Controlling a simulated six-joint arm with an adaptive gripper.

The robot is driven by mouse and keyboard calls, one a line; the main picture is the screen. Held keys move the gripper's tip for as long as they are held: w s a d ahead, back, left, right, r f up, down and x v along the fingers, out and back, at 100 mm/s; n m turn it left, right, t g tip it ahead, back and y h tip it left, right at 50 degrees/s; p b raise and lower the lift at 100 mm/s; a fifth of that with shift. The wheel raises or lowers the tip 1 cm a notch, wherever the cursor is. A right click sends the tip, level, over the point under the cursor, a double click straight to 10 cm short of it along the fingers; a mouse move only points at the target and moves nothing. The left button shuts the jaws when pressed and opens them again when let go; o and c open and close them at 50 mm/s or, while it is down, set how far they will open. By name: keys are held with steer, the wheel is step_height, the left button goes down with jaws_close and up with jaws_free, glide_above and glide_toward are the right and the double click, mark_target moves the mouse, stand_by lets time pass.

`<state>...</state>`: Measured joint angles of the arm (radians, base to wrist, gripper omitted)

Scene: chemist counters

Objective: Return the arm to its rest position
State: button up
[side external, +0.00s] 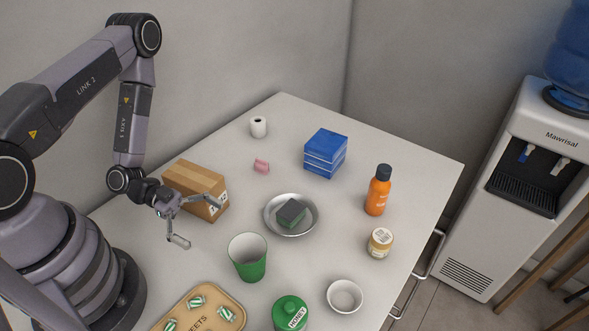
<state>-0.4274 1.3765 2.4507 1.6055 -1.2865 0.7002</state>
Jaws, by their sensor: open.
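My gripper (200,219) is open and empty. It hangs above the left part of the counter (398,175), in front of the cardboard box (188,181) in this view. My arm reaches up from its base at the lower left, bends at a high elbow and comes down to the wrist. The fingers are spread wide, one toward the box and one toward the front of the counter. How high the fingertips are above the counter is hard to tell.
A green cup (249,263), a metal bowl (271,224) with a dark green sponge (290,213), and a sweets tray (238,309) stand near.

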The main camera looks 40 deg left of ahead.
steer(key=shift+s+a, duration=0.1)
steer(key=shift+a, duration=0.25)
